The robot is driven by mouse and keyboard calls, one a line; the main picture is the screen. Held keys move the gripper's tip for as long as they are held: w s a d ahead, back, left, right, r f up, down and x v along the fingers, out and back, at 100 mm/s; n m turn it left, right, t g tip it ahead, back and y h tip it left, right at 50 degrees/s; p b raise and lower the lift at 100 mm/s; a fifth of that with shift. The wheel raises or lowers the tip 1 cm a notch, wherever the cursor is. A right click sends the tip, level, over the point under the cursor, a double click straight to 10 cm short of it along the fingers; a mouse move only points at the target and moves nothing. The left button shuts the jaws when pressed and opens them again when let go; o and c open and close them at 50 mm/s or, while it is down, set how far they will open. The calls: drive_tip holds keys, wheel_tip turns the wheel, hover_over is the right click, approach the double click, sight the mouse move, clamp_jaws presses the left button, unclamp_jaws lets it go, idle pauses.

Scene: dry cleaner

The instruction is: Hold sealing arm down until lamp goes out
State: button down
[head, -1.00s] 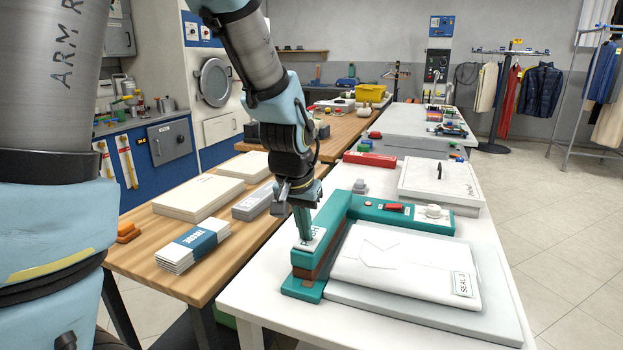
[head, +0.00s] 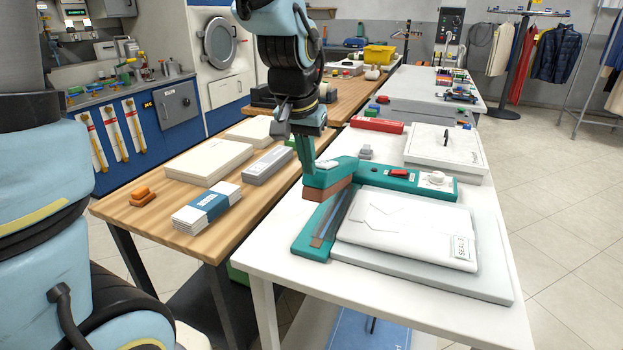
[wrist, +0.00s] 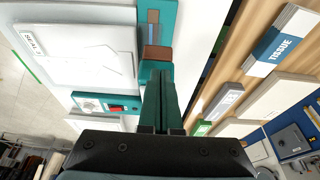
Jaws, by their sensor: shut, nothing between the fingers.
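The teal sealer (head: 310,245) sits on the white table. Its sealing arm (head: 333,174) is raised, with a brown pad on its end and a gap above the sealing strip (head: 333,222). My gripper (head: 308,165) is shut and empty, its fingertips at the top of the raised arm's end; I cannot tell whether they touch. The fingers (wrist: 160,92) also show over the arm in the wrist view. A white bag labelled SEAL (head: 405,228) lies flat beside the strip. A red switch (head: 399,173) and a pale round knob (head: 437,178) are on the sealer's back bar; I cannot tell whether a lamp is lit.
A wooden table at left holds a tissue pack (head: 207,208), white boxes (head: 205,163), a grey box (head: 268,166) and an orange block (head: 143,196). Behind the sealer are a red box (head: 377,125) and a white lidded case (head: 445,148).

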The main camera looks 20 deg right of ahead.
drive_tip(key=shift+s+a+v, duration=0.1)
drive_tip(key=shift+s+v, duration=0.05)
drive_tip(key=shift+v, duration=0.95)
drive_tip(key=shift+s+a+v, duration=0.15)
drive_tip(key=shift+v, duration=0.95)
drive_tip(key=shift+f, duration=0.1)
